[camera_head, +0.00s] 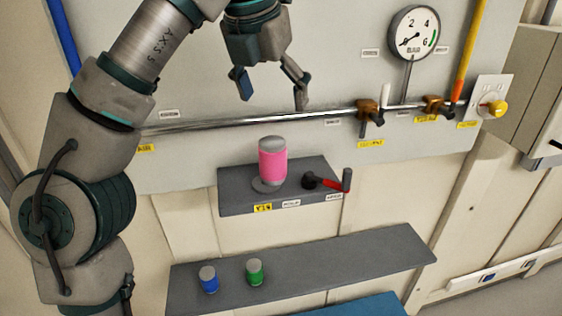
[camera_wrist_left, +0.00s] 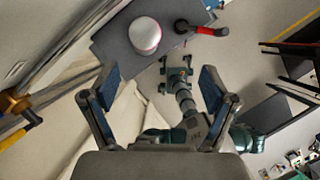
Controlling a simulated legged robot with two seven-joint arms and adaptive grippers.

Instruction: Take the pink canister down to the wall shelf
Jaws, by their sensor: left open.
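The pink canister (camera_head: 272,163) has grey ends and stands upright on a small grey upper shelf (camera_head: 232,203), on a round base. In the left wrist view the canister (camera_wrist_left: 145,36) shows from above, beyond the fingertips. My left gripper (camera_head: 270,92) is open and empty, above the canister and apart from it. Its two blue-padded fingers (camera_wrist_left: 158,85) also show in the left wrist view. A longer grey wall shelf (camera_head: 340,264) is lower on the wall. It holds a blue canister (camera_head: 209,279) and a green canister (camera_head: 254,272) at its left part.
A metal pipe (camera_head: 250,120) with brass valves (camera_head: 370,112) runs along the panel above the shelf. A pressure gauge (camera_head: 412,33) is at upper right. The lower shelf's right part is clear.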

